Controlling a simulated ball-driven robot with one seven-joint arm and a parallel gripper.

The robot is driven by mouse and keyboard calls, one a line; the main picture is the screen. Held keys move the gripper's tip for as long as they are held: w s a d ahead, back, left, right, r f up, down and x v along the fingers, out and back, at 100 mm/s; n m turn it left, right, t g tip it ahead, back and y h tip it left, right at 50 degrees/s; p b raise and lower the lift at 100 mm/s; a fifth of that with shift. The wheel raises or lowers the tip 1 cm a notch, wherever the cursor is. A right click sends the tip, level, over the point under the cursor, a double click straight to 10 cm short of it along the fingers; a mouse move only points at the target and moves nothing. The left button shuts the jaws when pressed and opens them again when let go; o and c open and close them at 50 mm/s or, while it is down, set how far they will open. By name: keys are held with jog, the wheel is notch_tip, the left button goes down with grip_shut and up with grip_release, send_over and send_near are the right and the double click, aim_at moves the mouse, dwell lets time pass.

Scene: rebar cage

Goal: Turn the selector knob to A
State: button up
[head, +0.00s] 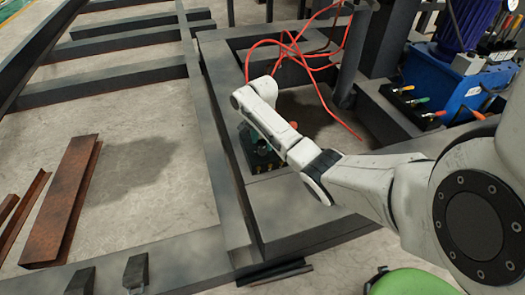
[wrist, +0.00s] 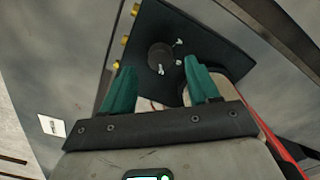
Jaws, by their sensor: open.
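The selector knob (wrist: 160,56) is a dark round knob on a dark panel (wrist: 188,32) in the wrist view. My gripper (wrist: 158,66) has two green fingers, spread apart and empty. Their tips lie to the left and right of the knob's near side in the picture; contact is not visible. In the head view the dark box (head: 262,162) shows beside the frame beam, partly covered by my arm, and the knob is hidden.
Yellow fittings (wrist: 125,40) line the panel's left edge. In the head view, red hoses (head: 290,48) loop behind my arm. A blue unit with levers (head: 450,85) stands at the right. Dark steel beams (head: 215,110) surround the box, and rusty channels (head: 62,200) lie at the left.

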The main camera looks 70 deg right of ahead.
aim_at(263, 149)
jog(key=shift+f+b, duration=0.55)
jog(key=shift+f, duration=1.05)
jog(key=c, duration=1)
jog(key=shift+r+p, duration=0.15)
jog(key=shift+p, duration=0.15)
